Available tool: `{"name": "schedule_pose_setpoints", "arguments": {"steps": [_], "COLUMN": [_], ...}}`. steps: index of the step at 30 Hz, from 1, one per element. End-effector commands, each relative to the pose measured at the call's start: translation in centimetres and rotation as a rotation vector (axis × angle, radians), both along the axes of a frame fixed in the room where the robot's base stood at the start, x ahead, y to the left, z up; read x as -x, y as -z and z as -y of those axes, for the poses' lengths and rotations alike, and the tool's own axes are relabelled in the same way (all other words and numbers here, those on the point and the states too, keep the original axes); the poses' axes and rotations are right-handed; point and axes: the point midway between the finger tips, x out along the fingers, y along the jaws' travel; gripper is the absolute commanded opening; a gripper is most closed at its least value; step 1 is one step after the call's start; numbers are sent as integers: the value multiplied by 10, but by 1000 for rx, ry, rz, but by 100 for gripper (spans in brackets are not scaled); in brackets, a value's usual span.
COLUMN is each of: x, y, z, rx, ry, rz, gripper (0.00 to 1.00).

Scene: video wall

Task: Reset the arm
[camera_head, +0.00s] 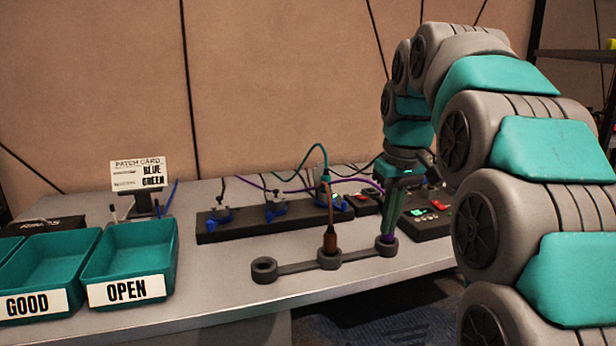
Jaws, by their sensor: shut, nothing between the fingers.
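My arm rises along the right side of the view and bends over the table (330,290). My gripper (388,225) points down at the right end of a dark holder with three round sockets (297,268). Its fingers are shut, close to a purple piece in the right socket (387,249); I cannot tell whether they touch it. A brown plug (330,241) stands upright in the middle socket. The left socket (264,267) is empty.
A dark strip (240,228) with several cabled blue connectors lies behind the holder. A button box (430,222) stands beside my gripper. Teal trays labelled GOOD (50,248) and OPEN (165,243) and a patch card (138,173) are at left. The front table is clear.

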Motion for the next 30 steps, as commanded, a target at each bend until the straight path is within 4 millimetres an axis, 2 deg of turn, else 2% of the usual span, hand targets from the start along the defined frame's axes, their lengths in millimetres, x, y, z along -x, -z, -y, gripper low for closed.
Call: {"name": "schedule_pose_setpoints", "arguments": {"steps": [8, 14, 20, 30], "x": [26, 58, 112, 224], "y": [15, 34, 71, 148], "z": [-1, -3, -4, -3], "rx": [1, 2, 8, 27], "ry": [26, 56, 106, 202], "rz": [-27, -60, -113, -205], "gripper": [0, 0, 0, 0]}}
